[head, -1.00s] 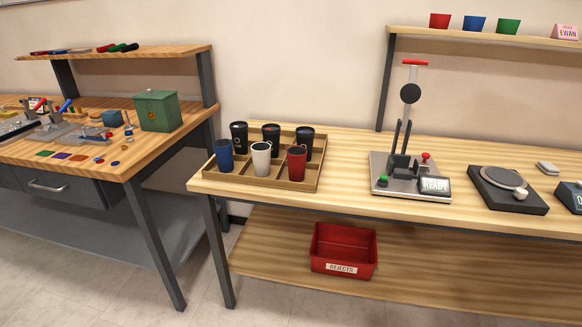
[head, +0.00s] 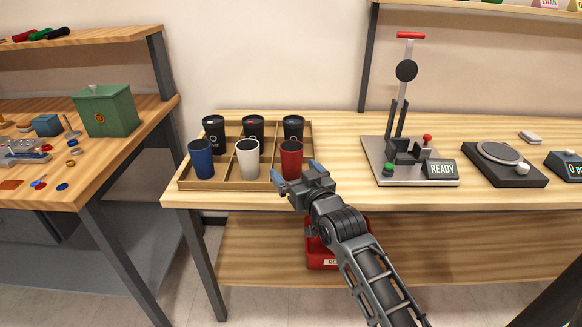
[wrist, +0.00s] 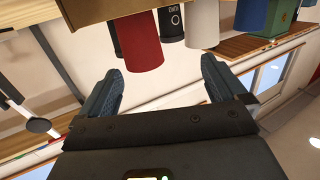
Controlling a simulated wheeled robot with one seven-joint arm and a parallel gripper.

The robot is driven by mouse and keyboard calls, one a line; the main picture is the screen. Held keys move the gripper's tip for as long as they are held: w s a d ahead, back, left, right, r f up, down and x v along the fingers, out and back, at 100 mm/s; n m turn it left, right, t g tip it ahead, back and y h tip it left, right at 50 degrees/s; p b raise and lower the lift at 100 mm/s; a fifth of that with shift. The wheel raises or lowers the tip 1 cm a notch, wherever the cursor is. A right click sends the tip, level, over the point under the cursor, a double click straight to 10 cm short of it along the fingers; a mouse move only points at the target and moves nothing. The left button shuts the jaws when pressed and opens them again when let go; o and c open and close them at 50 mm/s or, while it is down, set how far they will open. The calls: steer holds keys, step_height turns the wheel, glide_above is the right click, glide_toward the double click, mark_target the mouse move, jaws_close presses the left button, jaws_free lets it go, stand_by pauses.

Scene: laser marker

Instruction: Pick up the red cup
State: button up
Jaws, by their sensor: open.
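The red cup (head: 291,157) stands upright in the front right compartment of a wooden divided tray (head: 225,184). In the wrist view the red cup (wrist: 140,42) appears upside down, just beyond the fingertips and nearer the left finger. My gripper (head: 295,174) is at the tray's front right corner, with its fingers apart and pointing at the red cup. In the wrist view my gripper (wrist: 162,66) is open, with nothing between its fingers. In the head view it hides the lower part of the cup.
A white cup (head: 247,160) and a blue cup (head: 201,160) stand left of the red cup. Black cups (head: 293,128) fill the back row. A marking machine (head: 410,150) reading READY stands to the right. The red bin (head: 318,257) below is partly hidden by my arm.

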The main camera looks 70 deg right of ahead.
mark_target(293, 155)
steer(key=shift+h, duration=0.3)
steer(key=d, duration=0.1)
steer(key=w+d, duration=0.1)
steer(key=d+r, duration=0.1)
steer(key=d, duration=0.1)
steer(key=shift+w, duration=0.15)
steer(key=shift+s+d+f+x, duration=0.1)
steer(key=shift+x, duration=0.9)
steer(key=shift+s+d+f+x, duration=0.1)
steer(key=shift+x, duration=0.9)
steer(key=shift+s+d+x, duration=0.1)
steer(key=shift+x, duration=0.85)
steer(key=shift+c, duration=0.4)
steer(key=c, duration=0.6)
